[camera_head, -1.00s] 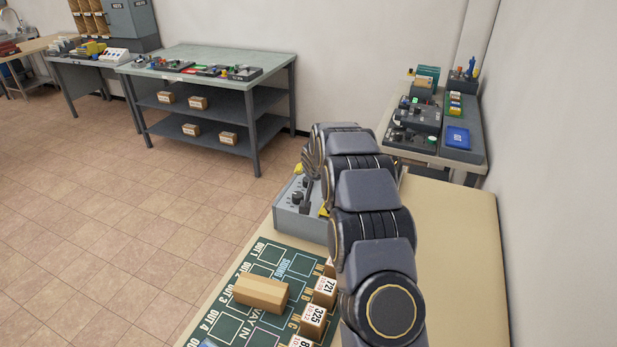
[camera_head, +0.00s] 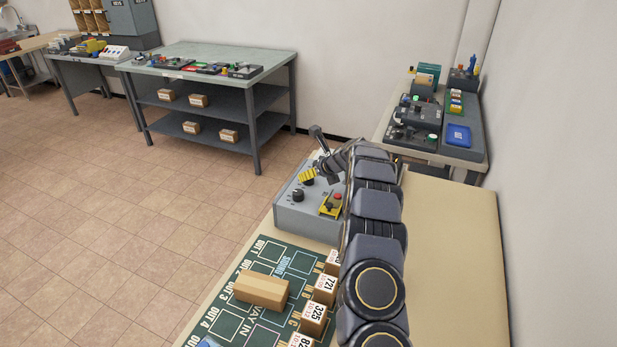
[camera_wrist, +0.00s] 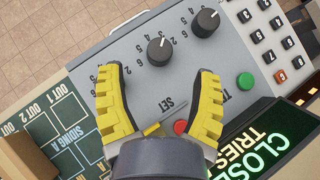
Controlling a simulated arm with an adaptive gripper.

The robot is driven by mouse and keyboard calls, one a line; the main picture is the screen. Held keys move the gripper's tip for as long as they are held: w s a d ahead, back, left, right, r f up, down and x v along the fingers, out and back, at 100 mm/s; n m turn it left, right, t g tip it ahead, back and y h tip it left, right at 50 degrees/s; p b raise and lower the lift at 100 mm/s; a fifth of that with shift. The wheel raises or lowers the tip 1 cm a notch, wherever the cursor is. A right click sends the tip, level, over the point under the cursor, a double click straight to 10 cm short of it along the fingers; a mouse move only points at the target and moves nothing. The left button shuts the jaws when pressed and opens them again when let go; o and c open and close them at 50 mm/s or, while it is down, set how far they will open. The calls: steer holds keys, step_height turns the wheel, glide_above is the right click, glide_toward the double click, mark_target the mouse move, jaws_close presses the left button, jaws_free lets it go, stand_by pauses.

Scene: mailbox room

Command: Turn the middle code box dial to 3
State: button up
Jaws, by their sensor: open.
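The grey code box (camera_head: 290,217) stands at the far end of the near table. In the wrist view two black dials show on its panel, the middle dial (camera_wrist: 160,51) and the upper right dial (camera_wrist: 206,22); numbers ring them. A third dial's place seems covered by the left finger. I cannot read the middle dial's setting for certain. My gripper (camera_wrist: 160,82) is open and empty, its yellow fingers apart over the panel, with the middle dial beyond the gap between the tips. In the head view it is over the box (camera_head: 318,190), partly hidden.
A lit display (camera_wrist: 265,135) and keypad (camera_wrist: 270,45) stand further right. The green board (camera_head: 232,320) with labelled boxes lies nearer. The table's right side is clear.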

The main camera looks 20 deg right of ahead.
steer(key=shift+x, duration=2.85)
steer(key=shift+a, duration=0.1)
jaws_close()
